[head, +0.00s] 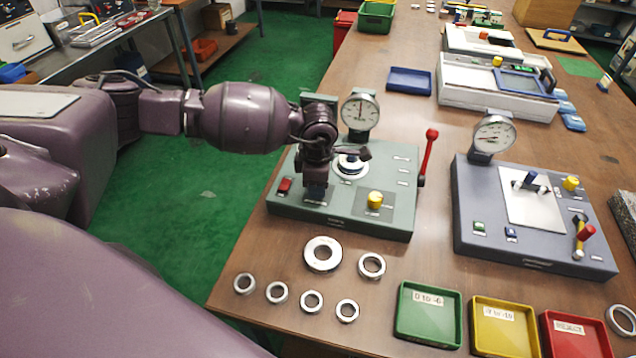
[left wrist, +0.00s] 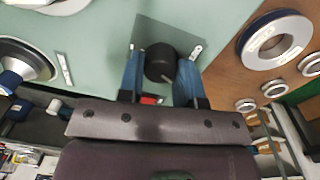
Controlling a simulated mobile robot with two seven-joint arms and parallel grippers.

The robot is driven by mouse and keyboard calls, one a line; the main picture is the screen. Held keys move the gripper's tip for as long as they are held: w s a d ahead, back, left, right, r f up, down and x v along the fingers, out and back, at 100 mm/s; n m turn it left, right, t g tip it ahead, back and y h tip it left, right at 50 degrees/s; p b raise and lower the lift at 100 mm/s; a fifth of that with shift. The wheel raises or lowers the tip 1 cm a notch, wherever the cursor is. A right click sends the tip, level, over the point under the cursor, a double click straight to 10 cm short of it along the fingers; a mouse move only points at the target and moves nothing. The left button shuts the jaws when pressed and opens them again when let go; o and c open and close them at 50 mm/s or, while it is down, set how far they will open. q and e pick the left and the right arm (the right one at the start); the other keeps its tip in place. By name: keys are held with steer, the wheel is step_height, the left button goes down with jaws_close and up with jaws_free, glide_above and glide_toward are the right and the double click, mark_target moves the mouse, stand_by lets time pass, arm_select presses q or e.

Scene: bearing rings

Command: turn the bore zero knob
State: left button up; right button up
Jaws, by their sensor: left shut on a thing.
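A black knob (left wrist: 160,62) stands on the green gauge panel (left wrist: 95,50), between the two blue fingers of my left gripper (left wrist: 159,78). The fingers are shut on the knob from both sides. In the head view my left gripper (head: 316,188) points down at the left part of the green panel (head: 350,215) and hides the knob. A dial gauge (head: 360,110) stands at the panel's back. The lettering beside the knob is too small to read. My right gripper is not in view.
The panel also carries a red button (head: 284,186), a bore post (head: 351,165), a yellow knob (head: 375,200) and a red-handled lever (head: 428,155). Several steel rings (head: 322,255) lie in front. A grey gauge panel (head: 470,215) and green tray (head: 430,313) are to the right.

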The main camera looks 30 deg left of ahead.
arm_select(q)
steer(key=shift+w+r, duration=0.1)
steer(key=shift+r, duration=0.05)
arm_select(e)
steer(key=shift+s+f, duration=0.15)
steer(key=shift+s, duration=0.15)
arm_select(q)
steer(key=o, duration=0.9)
steer(key=shift+o, duration=0.2)
step_height(320, 180, up, 11)
steer(key=shift+s+p, duration=0.25)
steer(key=shift+p, duration=0.15)
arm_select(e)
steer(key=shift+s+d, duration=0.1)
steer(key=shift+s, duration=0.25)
arm_select(q)
steer(key=shift+d, duration=0.1)
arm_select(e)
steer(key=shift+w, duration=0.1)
